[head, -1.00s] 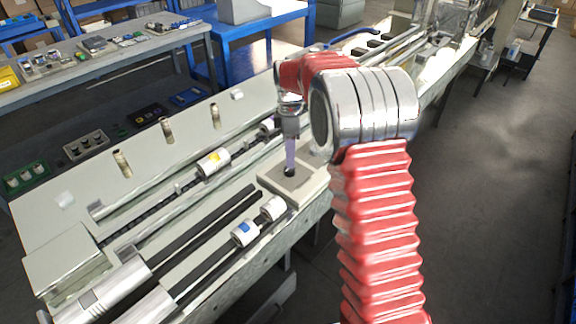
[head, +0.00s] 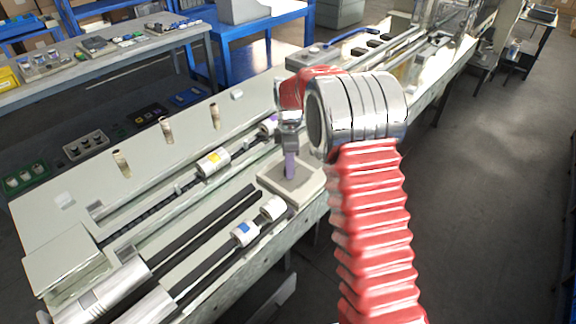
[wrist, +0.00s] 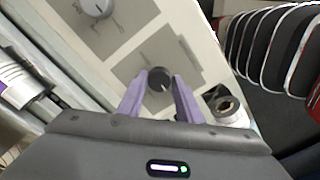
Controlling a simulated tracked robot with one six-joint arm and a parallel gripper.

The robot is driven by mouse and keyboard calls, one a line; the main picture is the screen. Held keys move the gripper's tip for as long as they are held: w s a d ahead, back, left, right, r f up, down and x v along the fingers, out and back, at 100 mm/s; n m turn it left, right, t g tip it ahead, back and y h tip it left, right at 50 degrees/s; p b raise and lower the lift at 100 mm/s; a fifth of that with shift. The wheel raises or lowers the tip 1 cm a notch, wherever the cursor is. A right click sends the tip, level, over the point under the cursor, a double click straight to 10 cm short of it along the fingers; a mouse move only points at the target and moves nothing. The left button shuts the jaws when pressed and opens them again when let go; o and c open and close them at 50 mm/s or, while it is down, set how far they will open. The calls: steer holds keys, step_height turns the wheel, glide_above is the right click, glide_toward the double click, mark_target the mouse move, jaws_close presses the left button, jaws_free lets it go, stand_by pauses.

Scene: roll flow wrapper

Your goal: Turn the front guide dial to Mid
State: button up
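A round black dial knob (wrist: 159,78) stands on a grey square plate (wrist: 131,66) in the wrist view. The purple fingers of my gripper (wrist: 160,90) are apart, one on each side of the knob. Firm contact with the knob cannot be made out. A pale dial with a dark pointer mark (wrist: 97,6) shows at the top of the wrist view, on another grey plate. In the head view my gripper (head: 290,167) points down over the raised pale block (head: 286,201), and the knob is hidden behind the fingers. Dial lettering is not readable.
Rollers with yellow (head: 213,161) and blue (head: 244,233) marks lie left of the block. A hollow pale roller end (wrist: 228,108) is close to the right finger in the wrist view. Upright brown pegs (head: 166,129) stand at the back.

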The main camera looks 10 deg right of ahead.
steer(key=c, duration=0.6)
steer(key=shift+a, duration=0.2)
steer(key=shift+d, duration=0.1)
